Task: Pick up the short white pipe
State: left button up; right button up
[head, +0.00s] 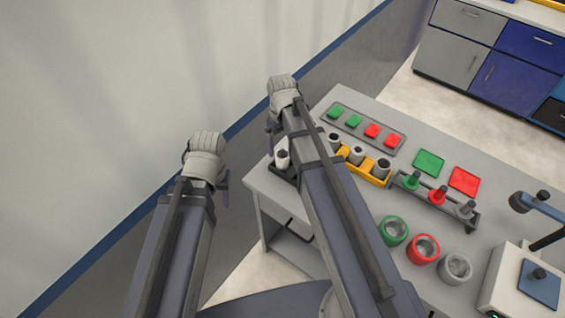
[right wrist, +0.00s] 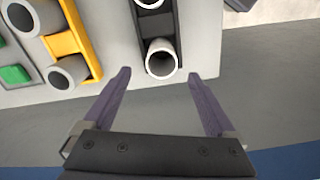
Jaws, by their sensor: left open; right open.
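A short white pipe (head: 282,161) stands in a dark holder (head: 283,174) at the table's left edge. In the right wrist view an open-ended white pipe (right wrist: 162,69) sits in the black holder (right wrist: 170,22), with another pipe (right wrist: 149,3) cut off at the top edge. I cannot tell which of these two is the one in the head view. My right gripper (right wrist: 160,78) is open, its fingertips apart on either side of and just below the nearer pipe. My left gripper (head: 222,182) is open and off the table, left of it.
A yellow holder (head: 375,180) with several grey pipes is beside the dark holder. Green and red pads, coloured rings and a peg rack (head: 437,205) fill the table (head: 390,112). A wall (head: 110,100) runs along the left.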

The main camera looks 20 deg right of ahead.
aim_at(282, 153)
jog(key=shift+s+f+b, duration=0.15)
jog(key=shift+f+b, duration=1.15)
jog(key=shift+f, duration=0.05)
jog(key=shift+s+f+b, duration=0.1)
jog(key=shift+f+b, duration=1.2)
jog(key=shift+r, duration=0.1)
jog(key=shift+c, duration=0.3)
jog(key=c, duration=1.4)
